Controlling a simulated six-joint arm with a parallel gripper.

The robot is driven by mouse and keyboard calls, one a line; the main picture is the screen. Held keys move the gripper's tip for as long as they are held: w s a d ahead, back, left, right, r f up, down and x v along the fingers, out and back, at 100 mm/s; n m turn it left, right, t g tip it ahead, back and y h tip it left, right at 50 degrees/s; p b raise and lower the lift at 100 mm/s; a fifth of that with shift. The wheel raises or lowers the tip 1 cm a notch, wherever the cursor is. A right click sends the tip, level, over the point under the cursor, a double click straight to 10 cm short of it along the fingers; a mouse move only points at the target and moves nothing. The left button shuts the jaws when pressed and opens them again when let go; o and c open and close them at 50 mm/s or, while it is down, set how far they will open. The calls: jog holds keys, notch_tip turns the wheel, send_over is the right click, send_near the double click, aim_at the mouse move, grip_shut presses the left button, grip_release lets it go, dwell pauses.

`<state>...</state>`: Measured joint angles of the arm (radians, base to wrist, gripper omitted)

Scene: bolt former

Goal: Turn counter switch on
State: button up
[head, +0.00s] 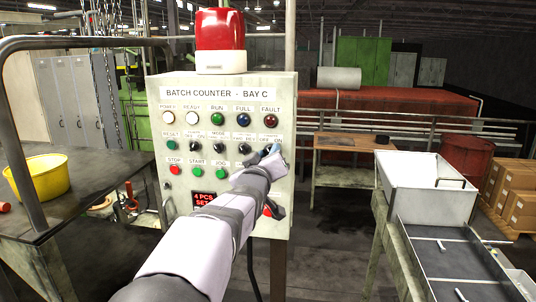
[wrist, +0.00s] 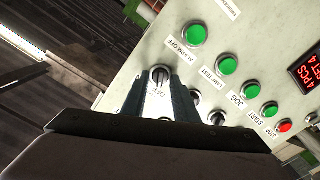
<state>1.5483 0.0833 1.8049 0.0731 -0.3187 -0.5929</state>
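The counter switch, a black rotary knob (wrist: 159,75), is at the right end of the switch row on the batch counter panel (head: 222,130). In the head view my gripper hides most of it. My gripper (head: 270,151) is at the panel face, with the arm reaching up from below. In the wrist view, my gripper's two fingertips (wrist: 163,80) are apart, one on each side of the knob. I cannot tell whether they press on it. An OFF label (wrist: 160,92) shows between the fingers. Which way the knob points is too small to tell.
Other black knobs (head: 218,148) sit close to the left. Green push buttons (head: 195,171) and a red stop button (head: 174,170) are below. A red beacon (head: 220,40) tops the panel. A white bin (head: 428,181) stands on the right, a yellow tub (head: 37,178) on the left.

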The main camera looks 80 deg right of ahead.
grip_shut()
jog(key=shift+f+m+b, duration=0.1)
jog(key=shift+m+b, duration=0.2)
jog(key=shift+b, duration=0.2)
jog(key=shift+s+m+b, duration=0.1)
jog(key=shift+m+b, duration=3.7)
jog(key=shift+m, duration=1.9)
jog(key=shift+o, duration=2.4)
grip_release()
